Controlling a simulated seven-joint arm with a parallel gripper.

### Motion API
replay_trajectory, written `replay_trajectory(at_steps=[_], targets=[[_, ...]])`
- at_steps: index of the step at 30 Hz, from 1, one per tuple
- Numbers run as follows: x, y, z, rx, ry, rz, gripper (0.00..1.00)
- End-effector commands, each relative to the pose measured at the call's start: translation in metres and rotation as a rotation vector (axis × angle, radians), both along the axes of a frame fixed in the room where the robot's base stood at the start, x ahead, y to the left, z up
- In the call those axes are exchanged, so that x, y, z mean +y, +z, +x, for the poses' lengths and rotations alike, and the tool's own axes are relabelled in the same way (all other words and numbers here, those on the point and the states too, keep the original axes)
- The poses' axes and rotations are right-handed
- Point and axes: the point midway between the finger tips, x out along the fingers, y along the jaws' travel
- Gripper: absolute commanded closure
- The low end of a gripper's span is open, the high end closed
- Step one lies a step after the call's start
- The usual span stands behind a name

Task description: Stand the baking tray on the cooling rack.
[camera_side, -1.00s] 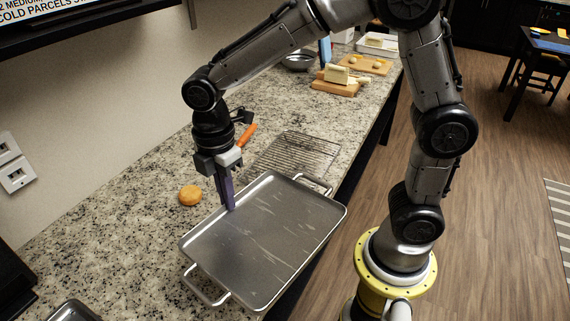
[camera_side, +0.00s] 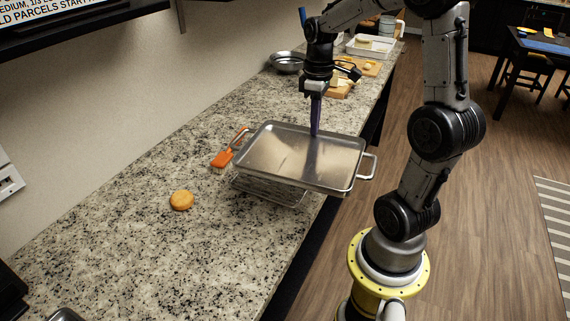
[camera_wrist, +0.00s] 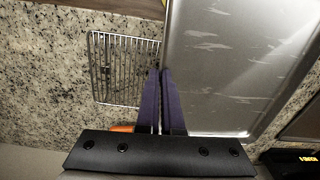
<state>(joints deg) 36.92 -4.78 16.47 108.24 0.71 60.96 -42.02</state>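The baking tray (camera_side: 290,155) is a shallow grey metal tray with a handle at each end. In the side view it is roughly level and over the cooling rack (camera_side: 268,190), whose wires show below its near edge. It appears raised, but the exact gap cannot be told. My gripper (camera_side: 315,132) points down at the tray's far long rim. In the wrist view, its purple fingers (camera_wrist: 161,72) are close together on the tray's edge, with the tray (camera_wrist: 230,65) right and the rack (camera_wrist: 118,70) left, lower down. The gripper appears shut on the rim.
An orange-handled utensil (camera_side: 228,152) lies left of the tray, close to its handle. A round bun (camera_side: 181,200) sits nearer on the counter (camera_side: 150,255). Boards with food (camera_side: 340,90) and a metal bowl (camera_side: 286,62) stand behind. The counter's right edge is close to the tray.

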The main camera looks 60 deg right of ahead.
Motion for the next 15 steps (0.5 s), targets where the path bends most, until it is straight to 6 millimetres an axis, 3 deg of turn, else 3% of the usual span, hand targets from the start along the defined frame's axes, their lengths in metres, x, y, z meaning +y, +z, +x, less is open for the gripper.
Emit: replay_trajectory(at_steps=[7,15], targets=[[-0.023,0.0,-0.013,-0.005,-0.084,-0.003,1.0],[-0.057,-0.023,0.024,-0.002,-0.085,-0.001,1.0]])
